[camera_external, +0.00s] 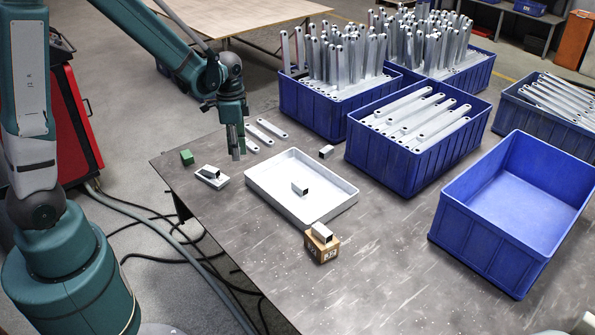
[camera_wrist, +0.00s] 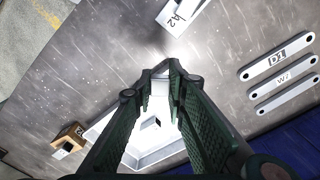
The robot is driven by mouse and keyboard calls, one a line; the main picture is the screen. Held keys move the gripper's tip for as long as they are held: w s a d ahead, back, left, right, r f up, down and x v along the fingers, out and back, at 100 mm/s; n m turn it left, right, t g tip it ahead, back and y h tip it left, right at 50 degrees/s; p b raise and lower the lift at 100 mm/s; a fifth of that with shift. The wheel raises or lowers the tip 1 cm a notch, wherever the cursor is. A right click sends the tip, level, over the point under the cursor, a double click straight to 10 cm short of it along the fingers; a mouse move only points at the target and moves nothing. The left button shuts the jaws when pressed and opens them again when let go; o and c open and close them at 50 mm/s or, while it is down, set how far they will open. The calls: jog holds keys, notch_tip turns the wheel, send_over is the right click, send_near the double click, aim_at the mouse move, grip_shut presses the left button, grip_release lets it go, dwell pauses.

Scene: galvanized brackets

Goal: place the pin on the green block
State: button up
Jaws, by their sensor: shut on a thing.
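The green block (camera_external: 187,157) sits near the table's left back edge in the external view; it does not show in the wrist view. My gripper (camera_external: 237,152) hangs above the table, to the right of the green block and apart from it. In the wrist view my gripper (camera_wrist: 160,76) is shut on a small light grey piece, the pin (camera_wrist: 160,86), between the fingertips. The fingers hide much of the pin, so its exact shape and tilt cannot be told.
A white plate (camera_external: 222,180) with a dark-ended piece lies in front of the green block. A white tray (camera_external: 262,190) holds a small metal piece. A wooden block (camera_external: 316,252) carries another. Flat brackets (camera_external: 270,128) lie behind my gripper. Blue bins (camera_external: 400,180) stand right.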

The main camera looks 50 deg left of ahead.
jog(key=s+a+n, duration=0.2)
jog(key=a+n, duration=0.2)
jog(key=a, duration=0.9)
jog(key=r+n, duration=0.2)
jog(key=n, duration=0.2)
send_over(186, 154)
jog(key=shift+w+a+f+p, duration=0.15)
jog(key=shift+f+p, duration=0.1)
jog(key=shift+p, duration=0.05)
jog(key=shift+f+b, duration=0.75)
jog(key=shift+f, duration=2.35)
jog(key=shift+f, duration=0.1)
jog(key=shift+f+b, duration=0.5)
jog(key=shift+f, duration=1.3)
jog(key=shift+f, duration=0.1)
